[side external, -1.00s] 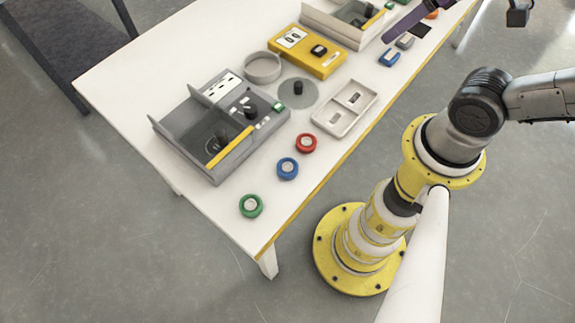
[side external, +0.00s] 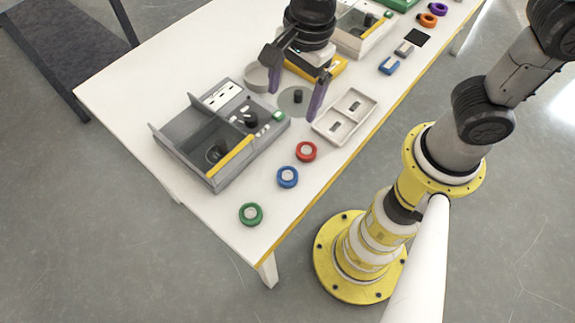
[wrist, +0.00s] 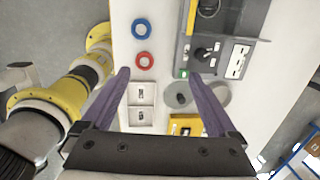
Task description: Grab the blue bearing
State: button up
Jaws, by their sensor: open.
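The blue bearing (side external: 288,177) is a ring with a pale centre, lying flat on the white table near its front edge. It sits between the red bearing (side external: 306,151) and the green bearing (side external: 251,214). In the wrist view the blue bearing (wrist: 141,28) is at the top, beyond the red bearing (wrist: 145,62) and left of the middle. My gripper (side external: 294,101) is open and empty, with purple fingers spread wide above the round grey disc and white tray. It is apart from the blue bearing, further up the table. Its fingers also show in the wrist view (wrist: 160,80).
A grey box with dividers (side external: 213,183) stands left of the bearings. A white two-pocket tray (side external: 345,117) and a grey disc (side external: 290,108) lie beyond the red bearing. A blue bracket (side external: 389,67) and other rings are further back. Table around the blue bearing is clear.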

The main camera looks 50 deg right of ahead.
jog(key=n+g, duration=0.1)
jog(key=n, duration=0.1)
send_over(287, 175)
notch_tip(287, 175, down, 5)
jog(key=shift+h, duration=0.4)
jog(key=f, duration=0.5)
jog(key=s+f, duration=0.1)
jog(key=f, duration=0.2)
jog(key=shift+d, duration=0.15)
jog(key=shift+w+f, duration=0.25)
jog(key=shift+f, duration=1.05)
jog(key=shift+w+f, duration=0.2)
jog(key=shift+f, duration=1.1)
grip_shut()
